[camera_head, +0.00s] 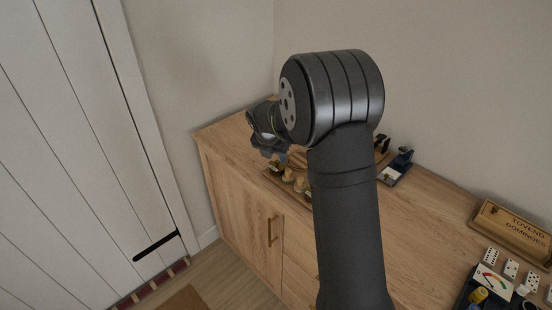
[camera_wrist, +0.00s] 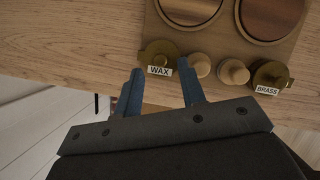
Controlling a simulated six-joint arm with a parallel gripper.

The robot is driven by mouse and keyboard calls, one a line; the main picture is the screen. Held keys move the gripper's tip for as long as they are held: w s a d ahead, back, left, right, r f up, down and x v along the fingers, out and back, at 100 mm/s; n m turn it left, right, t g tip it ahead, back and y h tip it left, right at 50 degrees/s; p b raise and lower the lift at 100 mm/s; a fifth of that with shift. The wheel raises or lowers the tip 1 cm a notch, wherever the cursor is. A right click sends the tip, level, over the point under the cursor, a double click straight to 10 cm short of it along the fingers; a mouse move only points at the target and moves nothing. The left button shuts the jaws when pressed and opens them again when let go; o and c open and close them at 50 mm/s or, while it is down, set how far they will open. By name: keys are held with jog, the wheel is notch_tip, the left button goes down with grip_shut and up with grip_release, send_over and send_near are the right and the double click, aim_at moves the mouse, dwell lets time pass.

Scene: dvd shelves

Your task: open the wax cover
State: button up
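The wax pot (camera_wrist: 157,52), a round dark-gold piece with a white WAX label, sits at the front left edge of a wooden board (camera_wrist: 168,25) in the wrist view. My gripper (camera_wrist: 160,66) is open. Its two blue fingertips lie left and right of the wax label in the picture; I cannot tell whether they touch the pot or are above it. Nothing is held. In the head view my gripper (camera_head: 270,152) is over the left end of the cabinet, and my arm hides much of the board (camera_head: 273,176).
Two pale wooden knobs (camera_wrist: 199,64) (camera_wrist: 233,72) and a matching brass pot (camera_wrist: 270,74) stand right of the wax pot. The cabinet top (camera_head: 440,205) is bare toward the domino box (camera_head: 512,232).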

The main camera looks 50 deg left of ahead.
aim_at(276, 164)
jog(key=shift+x, duration=1.1)
